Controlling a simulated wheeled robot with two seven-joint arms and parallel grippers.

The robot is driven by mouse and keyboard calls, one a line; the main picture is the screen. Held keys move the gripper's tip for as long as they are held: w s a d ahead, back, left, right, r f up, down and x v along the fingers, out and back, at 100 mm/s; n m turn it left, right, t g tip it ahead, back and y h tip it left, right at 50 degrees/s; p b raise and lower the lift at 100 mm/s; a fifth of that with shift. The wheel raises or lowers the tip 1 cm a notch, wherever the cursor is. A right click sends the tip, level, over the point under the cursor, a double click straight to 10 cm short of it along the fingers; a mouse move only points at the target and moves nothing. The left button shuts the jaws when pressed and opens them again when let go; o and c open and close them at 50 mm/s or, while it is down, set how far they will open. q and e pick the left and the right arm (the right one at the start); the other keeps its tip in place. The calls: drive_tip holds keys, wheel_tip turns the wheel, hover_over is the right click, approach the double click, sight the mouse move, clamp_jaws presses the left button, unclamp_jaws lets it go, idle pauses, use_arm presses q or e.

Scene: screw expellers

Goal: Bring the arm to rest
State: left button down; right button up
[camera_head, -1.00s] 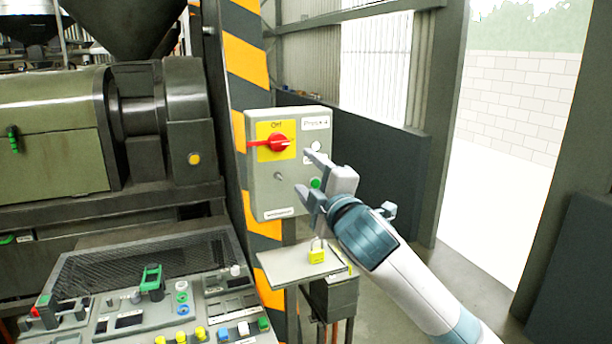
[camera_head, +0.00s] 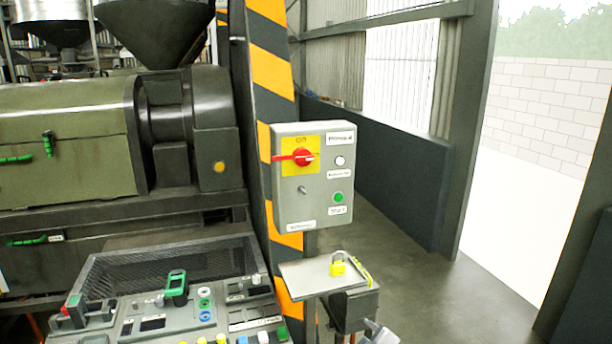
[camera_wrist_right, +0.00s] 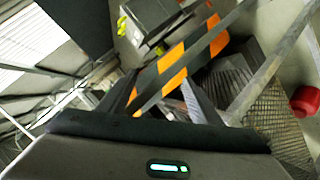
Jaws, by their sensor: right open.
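My right gripper (camera_head: 380,334) shows only as a small grey-white part at the bottom edge of the head view, below the small shelf. It is open, apart from the control box and holding nothing that I can see. The grey control box (camera_head: 318,215) hangs on the striped post. Its red rotary switch (camera_head: 303,157) sits on a yellow plate with the handle lying level. A yellow padlock (camera_head: 338,268) stands on the small grey shelf (camera_head: 305,278). The right wrist view is tilted, with a grey housing of mine along its bottom. My left gripper is out of view.
The green press (camera_head: 70,145) fills the left. A console (camera_head: 150,325) with buttons stands at the lower left. The striped post (camera_head: 270,70) also shows in the wrist view (camera_wrist_right: 175,70). A red round object (camera_wrist_right: 305,101) is at its right. Floor right of the shelf is clear.

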drive_tip(key=s+d+f+m+g+h+p, duration=0.1)
drive_tip(key=s+d+f+m+g, duration=0.15)
drive_tip(key=s+f, duration=1.25)
drive_tip(key=s+d+f+m+g+p, duration=0.1)
drive_tip(key=s+d+f+m+g, duration=0.2)
drive_tip(key=s+f, duration=1.2)
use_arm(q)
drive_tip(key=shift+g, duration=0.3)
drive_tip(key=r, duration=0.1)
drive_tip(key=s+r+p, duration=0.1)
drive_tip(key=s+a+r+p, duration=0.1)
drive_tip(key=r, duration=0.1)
use_arm(e)
drive_tip(key=s+d+f+m+g, duration=0.1)
drive_tip(key=s+f, duration=0.4)
drive_tip(key=s, duration=0.8)
drive_tip(key=s+d+f+m+g, duration=0.1)
drive_tip(key=s+f, duration=0.4)
drive_tip(key=s, duration=0.9)
drive_tip(key=s+d+f+m+g, duration=0.1)
drive_tip(key=s+f, duration=0.5)
drive_tip(key=s, duration=0.8)
drive_tip(key=shift+s+d+g+h, duration=0.2)
drive_tip(key=shift+d+g+h, duration=0.2)
drive_tip(key=shift+d+g, duration=0.6)
drive_tip(key=shift+a, duration=0.2)
